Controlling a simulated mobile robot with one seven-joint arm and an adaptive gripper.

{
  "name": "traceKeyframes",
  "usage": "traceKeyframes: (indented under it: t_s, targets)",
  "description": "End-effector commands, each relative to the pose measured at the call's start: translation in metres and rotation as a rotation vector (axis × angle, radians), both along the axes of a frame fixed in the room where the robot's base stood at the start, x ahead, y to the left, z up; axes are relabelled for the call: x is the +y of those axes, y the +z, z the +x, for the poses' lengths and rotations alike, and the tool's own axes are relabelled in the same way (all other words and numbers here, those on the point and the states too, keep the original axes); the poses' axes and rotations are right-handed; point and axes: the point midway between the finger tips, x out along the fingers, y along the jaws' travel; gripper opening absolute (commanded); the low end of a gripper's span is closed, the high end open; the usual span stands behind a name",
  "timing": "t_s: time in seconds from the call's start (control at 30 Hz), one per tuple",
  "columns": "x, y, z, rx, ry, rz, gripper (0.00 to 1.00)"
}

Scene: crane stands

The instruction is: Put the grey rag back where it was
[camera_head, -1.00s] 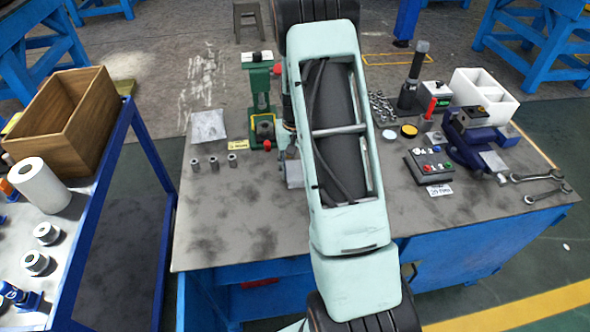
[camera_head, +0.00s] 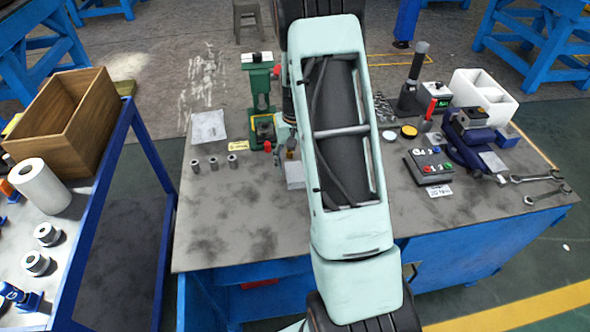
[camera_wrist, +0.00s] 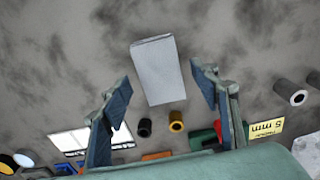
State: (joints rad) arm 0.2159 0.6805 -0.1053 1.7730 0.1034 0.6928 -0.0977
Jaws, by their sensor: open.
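A pale grey, flat-sided rectangular piece, which looks like the folded grey rag (camera_wrist: 158,70), lies on the stained bench top in the wrist view. In the head view the grey rag (camera_head: 295,175) shows beside my arm, its right part hidden. My gripper (camera_wrist: 163,84) is open and empty, its two fingers on either side of the rag's lower half in the picture, with gaps between. I cannot tell how far above the bench the fingertips are. In the head view my arm hides most of the gripper.
Black (camera_wrist: 145,127) and yellow-brown (camera_wrist: 176,121) round ends lie close by. Metal bushings (camera_head: 213,163), a yellow label (camera_head: 238,146) and a green press (camera_head: 260,90) stand left of my arm. A control box (camera_head: 429,165) stands right. The bench's front left (camera_head: 235,235) is clear.

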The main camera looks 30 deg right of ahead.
Motion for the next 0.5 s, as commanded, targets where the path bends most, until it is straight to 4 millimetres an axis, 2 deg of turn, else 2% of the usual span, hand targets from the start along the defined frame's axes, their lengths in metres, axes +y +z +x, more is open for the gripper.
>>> traceKeyframes:
  t_s: [0.03,0.2,0.4,0.5]
  targets:
    - [0.000,0.014,0.001,-0.005,0.000,-0.001,0.56]
    - [0.000,0.052,0.001,-0.005,0.000,-0.001,0.56]
    - [0.000,0.085,0.000,-0.002,0.000,-0.001,0.56]
    - [0.000,0.093,0.000,-0.001,0.000,0.000,0.56]
